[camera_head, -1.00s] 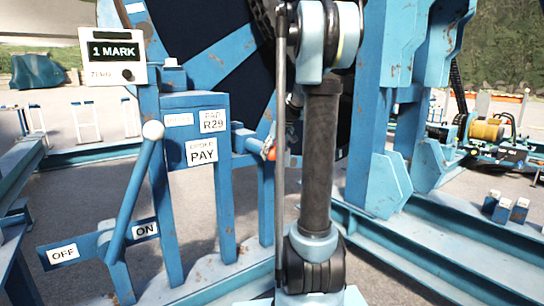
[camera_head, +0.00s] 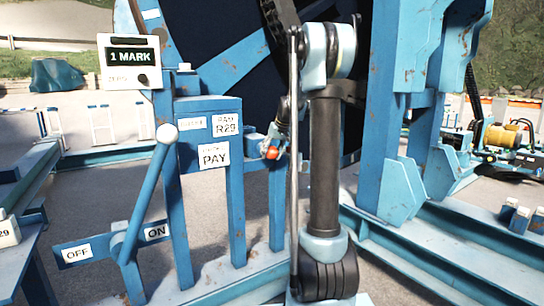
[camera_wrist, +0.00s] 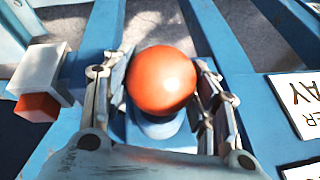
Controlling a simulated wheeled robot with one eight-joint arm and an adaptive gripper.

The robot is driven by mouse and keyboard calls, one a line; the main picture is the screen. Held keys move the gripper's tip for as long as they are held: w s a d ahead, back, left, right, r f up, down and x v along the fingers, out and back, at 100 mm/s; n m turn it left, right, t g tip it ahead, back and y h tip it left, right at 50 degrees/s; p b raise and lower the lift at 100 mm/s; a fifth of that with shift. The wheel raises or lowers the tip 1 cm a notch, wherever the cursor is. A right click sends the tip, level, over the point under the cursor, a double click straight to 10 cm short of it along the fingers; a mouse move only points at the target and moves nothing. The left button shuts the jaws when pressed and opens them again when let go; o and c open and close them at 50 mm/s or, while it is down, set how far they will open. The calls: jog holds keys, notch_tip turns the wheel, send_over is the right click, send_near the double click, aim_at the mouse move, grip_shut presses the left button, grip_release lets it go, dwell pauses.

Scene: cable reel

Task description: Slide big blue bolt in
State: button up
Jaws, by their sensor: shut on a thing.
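The bolt's handle ends in an orange ball knob (camera_wrist: 160,80), with a blue part (camera_wrist: 155,125) showing just below it in the wrist view. My gripper (camera_wrist: 161,88) is shut on the knob, one finger on each side. In the head view the orange knob (camera_head: 271,153) shows at the right of the blue panel, beside a blue fitting (camera_head: 252,138). My gripper (camera_head: 280,135) reaches down to it there, partly behind my arm. How far the bolt sits in cannot be told.
A blue panel with a PAY label (camera_head: 214,155) stands left of the knob. A blue lever (camera_head: 148,195) with a pale ball top is beside OFF and ON plates. A white box with an orange end (camera_wrist: 40,82) lies close left of my gripper. The large reel (camera_head: 250,90) is behind.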

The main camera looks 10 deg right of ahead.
jog(key=shift+w, duration=0.25)
jog(key=o, duration=1.5)
jog(key=shift+s, duration=0.1)
jog(key=v, duration=1.1)
jog(key=shift+s+r, duration=0.1)
jog(key=shift+r, duration=0.3)
jog(key=s+f+m+h, duration=0.1)
jog(key=s+f, duration=0.3)
jog(key=s, duration=0.9)
jog(key=s+f+h, duration=0.1)
jog(key=s+f, duration=0.4)
jog(key=s, duration=0.8)
jog(key=shift+m+g+h, duration=0.6)
jog(key=shift+g, duration=0.2)
jog(key=s+f, duration=0.5)
jog(key=s, duration=0.1)
jog(key=s+f, duration=0.6)
jog(key=s, duration=0.1)
jog(key=s+d+f, duration=0.1)
jog(key=s+f, duration=0.5)
jog(key=s, duration=0.1)
jog(key=shift+s+f, duration=0.1)
jog(key=shift+s, duration=0.15)
